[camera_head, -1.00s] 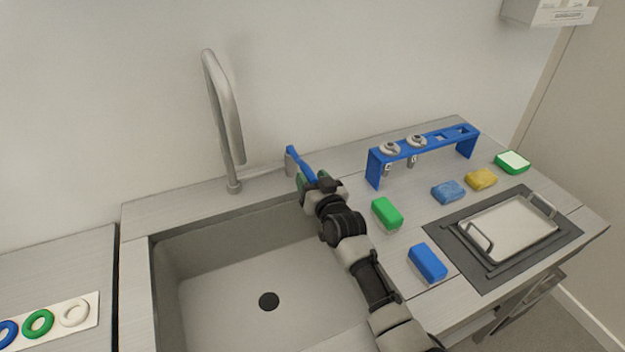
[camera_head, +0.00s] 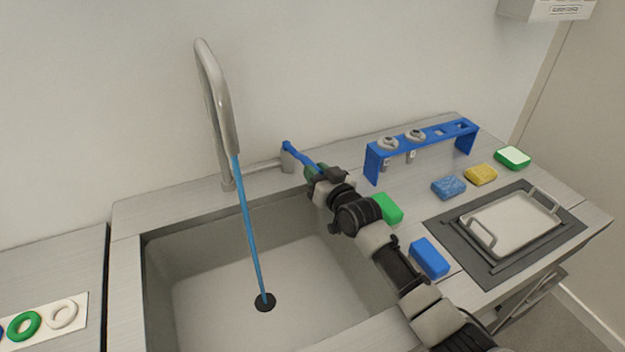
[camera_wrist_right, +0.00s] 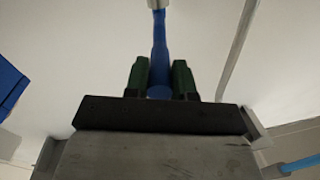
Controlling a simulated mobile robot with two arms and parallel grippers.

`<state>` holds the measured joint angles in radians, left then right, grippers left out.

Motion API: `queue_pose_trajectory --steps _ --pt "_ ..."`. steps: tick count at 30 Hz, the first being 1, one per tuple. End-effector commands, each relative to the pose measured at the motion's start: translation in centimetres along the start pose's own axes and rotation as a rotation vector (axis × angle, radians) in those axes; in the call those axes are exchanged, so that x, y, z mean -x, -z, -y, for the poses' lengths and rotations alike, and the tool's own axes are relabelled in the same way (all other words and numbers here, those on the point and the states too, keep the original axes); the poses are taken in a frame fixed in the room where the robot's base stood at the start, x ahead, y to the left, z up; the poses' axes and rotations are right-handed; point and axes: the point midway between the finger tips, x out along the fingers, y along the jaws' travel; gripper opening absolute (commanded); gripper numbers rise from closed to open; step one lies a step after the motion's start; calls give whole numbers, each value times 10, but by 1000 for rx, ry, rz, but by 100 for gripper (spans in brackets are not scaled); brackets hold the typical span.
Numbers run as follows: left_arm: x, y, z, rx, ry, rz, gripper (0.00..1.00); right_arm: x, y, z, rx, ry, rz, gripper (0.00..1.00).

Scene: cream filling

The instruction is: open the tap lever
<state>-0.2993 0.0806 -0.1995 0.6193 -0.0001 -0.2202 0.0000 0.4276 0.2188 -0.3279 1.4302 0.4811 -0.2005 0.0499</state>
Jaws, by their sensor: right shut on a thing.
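The blue tap lever (camera_head: 301,155) sits on a grey post at the back right of the sink and slants down to the right toward my gripper. My right gripper (camera_head: 316,170) is shut on its lower end. In the right wrist view the lever (camera_wrist_right: 160,45) lies between the two green fingers of the gripper (camera_wrist_right: 160,80). The tall grey tap (camera_head: 222,105) stands behind the sink, and a blue stream of water (camera_head: 248,225) runs from its spout to the drain. My left gripper is not in view.
The sink (camera_head: 205,310) lies below the tap, with a dark drain (camera_head: 264,302). On the right counter are a blue rack (camera_head: 372,166), a green block (camera_head: 386,208), a blue block (camera_head: 428,257), sponges (camera_head: 448,187) and a metal tray (camera_head: 510,228). Coloured rings (camera_head: 25,325) lie at the left.

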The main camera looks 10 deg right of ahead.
Motion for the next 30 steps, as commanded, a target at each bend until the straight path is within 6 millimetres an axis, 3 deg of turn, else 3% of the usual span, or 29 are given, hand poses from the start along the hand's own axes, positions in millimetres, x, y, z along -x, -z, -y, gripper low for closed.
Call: queue_pose_trajectory --steps 9,10,15,24,30 --pt "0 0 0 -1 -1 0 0 0 2 0 -2 4 2 0" --pt "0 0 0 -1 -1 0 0 0 2 0 -2 4 3 28" --pt "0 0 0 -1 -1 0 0 0 1 0 -2 3 3 50" --pt "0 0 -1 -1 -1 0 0 3 0 -1 -2 3 5 50" --pt "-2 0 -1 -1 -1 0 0 30 -1 -1 -1 3 5 50"
